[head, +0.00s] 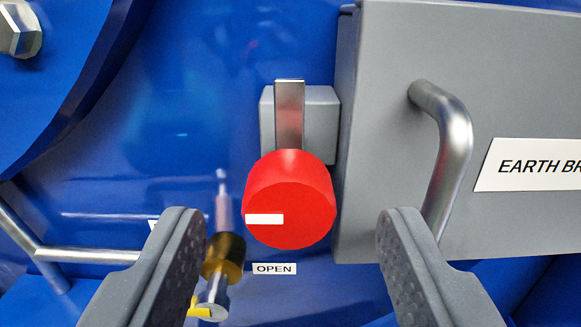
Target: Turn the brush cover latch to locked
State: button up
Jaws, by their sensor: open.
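The brush cover latch is a red round knob (290,205) with a white mark on the left of its face. A metal strip (289,112) stands upright above the knob, in front of a grey block (320,125). A small label reading OPEN (274,268) sits just below the knob. My gripper (290,225) is open, with one finger at lower left and one at lower right. The knob shows between and above the fingertips, and neither finger appears to touch it. No locked label can be read.
A grey box (385,160) with a bent metal handle (455,140) and a label starting EARTH BR (530,165) stands at right. A brass fitting (222,258) is beside the left finger. A metal rail (85,256) and a blue flange with a bolt (20,28) are at left.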

jog(key=shift+w, duration=0.95)
jog(key=c, duration=1)
jog(key=shift+o, duration=0.2)
